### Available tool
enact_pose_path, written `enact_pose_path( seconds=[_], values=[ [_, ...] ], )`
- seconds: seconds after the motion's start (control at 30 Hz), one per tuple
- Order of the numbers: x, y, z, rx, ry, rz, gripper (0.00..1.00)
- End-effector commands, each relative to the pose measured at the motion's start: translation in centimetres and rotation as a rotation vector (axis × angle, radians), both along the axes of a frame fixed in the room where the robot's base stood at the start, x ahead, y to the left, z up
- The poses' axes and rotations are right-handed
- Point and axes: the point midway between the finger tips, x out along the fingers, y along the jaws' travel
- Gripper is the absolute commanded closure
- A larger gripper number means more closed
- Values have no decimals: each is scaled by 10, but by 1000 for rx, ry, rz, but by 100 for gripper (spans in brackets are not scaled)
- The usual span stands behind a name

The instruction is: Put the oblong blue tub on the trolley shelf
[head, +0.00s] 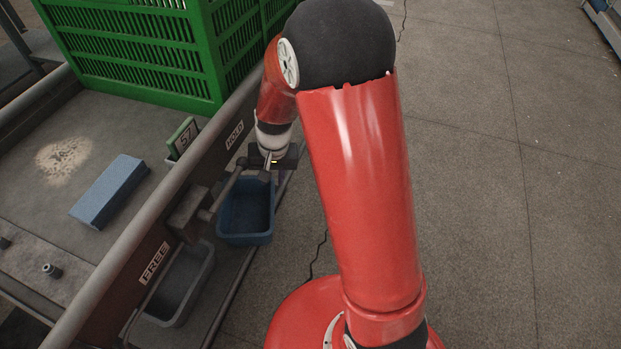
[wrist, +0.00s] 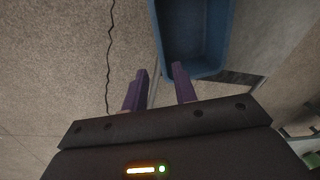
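An oblong blue tub (head: 246,212) sits low beside the machine's side rail, open side up and looking empty. It also shows in the wrist view (wrist: 195,40), at the top, beyond the fingers. My gripper (head: 268,165) is above the tub's far end in the head view; its fingertips are hard to make out there. In the wrist view, my gripper (wrist: 160,75) has its two purple fingers apart. The tub's near left corner appears between and beyond them, the right finger overlapping the tub; contact cannot be told. I cannot surely identify the trolley shelf.
A grey tub (head: 182,285) sits nearer, below the "FREE" label (head: 154,263). A "HOLD" label (head: 235,135) marks the rail (head: 140,235) farther along. A blue block (head: 110,190) and green crate (head: 140,50) are on the machine.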

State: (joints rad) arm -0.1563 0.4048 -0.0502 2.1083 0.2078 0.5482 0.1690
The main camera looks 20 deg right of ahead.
Motion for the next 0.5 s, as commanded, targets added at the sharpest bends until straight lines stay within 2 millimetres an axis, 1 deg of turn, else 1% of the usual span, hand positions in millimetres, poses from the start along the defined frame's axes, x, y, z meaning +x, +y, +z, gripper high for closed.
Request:
enact_pose_path(
  seconds=[0.03, 0.1, 0.17, 0.2, 0.27, 0.3, 0.37, 0.4, 0.47, 0.5],
  values=[
    [-5, -4, 28, 4, -37, 11, 72],
    [-18, -10, 60, 3, -75, 35, 72],
    [-29, -15, 83, 1, -103, 51, 72],
    [-38, -18, 98, -3, -123, 63, 72],
    [-51, -23, 120, -9, -155, 81, 72],
    [-62, -27, 134, -14, -177, 91, 72],
    [-81, -33, 154, -26, -211, 108, 72],
    [-93, -37, 167, -34, -235, 120, 72],
    [-113, -43, 183, -50, -270, 136, 72],
    [-127, -46, 193, -62, -291, 146, 72]
  ],
)
